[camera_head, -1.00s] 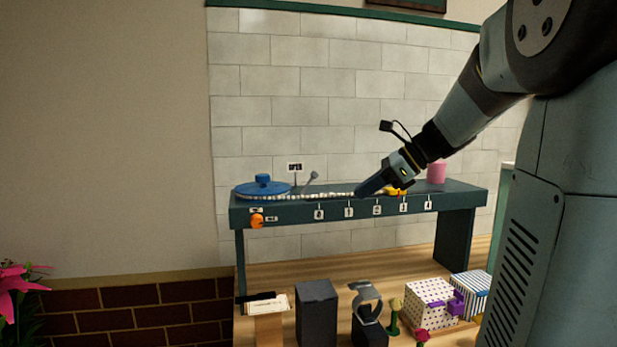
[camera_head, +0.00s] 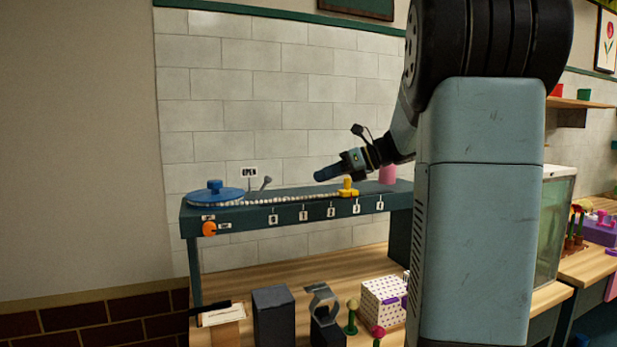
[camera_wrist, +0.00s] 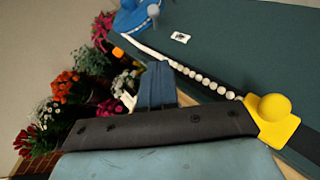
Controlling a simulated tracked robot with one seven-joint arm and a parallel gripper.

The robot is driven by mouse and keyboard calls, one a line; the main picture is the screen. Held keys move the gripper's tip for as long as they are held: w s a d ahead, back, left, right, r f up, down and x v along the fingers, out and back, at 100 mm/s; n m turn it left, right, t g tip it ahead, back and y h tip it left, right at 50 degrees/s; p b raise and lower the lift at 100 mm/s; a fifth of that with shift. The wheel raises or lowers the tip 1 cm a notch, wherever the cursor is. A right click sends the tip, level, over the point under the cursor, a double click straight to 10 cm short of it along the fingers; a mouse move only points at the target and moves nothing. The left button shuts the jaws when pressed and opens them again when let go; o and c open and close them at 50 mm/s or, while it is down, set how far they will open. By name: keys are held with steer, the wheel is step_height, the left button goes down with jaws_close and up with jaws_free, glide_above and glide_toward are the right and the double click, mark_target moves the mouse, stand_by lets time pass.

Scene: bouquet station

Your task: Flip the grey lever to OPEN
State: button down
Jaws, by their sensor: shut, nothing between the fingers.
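The grey lever (camera_head: 266,183) stands on the dark green shelf (camera_head: 400,190), tilted to the right beside the OPEN sign (camera_head: 249,172). Its pale rounded tip (camera_wrist: 153,11) seems to show at the top of the wrist view. My gripper (camera_head: 319,175) is shut and empty. It is in the air above the shelf, to the right of the lever and apart from it. Its blue fingers (camera_wrist: 157,86) lie together in the wrist view. The lever's base is too small to make out.
A blue disc with a knob (camera_head: 215,193) is left of the lever. A row of white beads (camera_head: 290,198) runs along the shelf to a yellow slider (camera_head: 347,188). A pink cup (camera_head: 387,174) stands further right. An orange knob (camera_head: 209,229) is on the front.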

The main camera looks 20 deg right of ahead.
glide_toward(262, 189)
step_height(262, 189, down, 3)
steer(key=shift+w+a+r, duration=0.1)
steer(key=shift+w+r, duration=0.05)
steer(key=shift+w+a+r, duration=0.4)
steer(key=shift+w+a, duration=0.2)
steer(key=shift+w, duration=0.15)
steer(key=shift+w+a+r, duration=0.25)
steer(key=shift+w+a, duration=0.2)
steer(key=shift+w, duration=0.05)
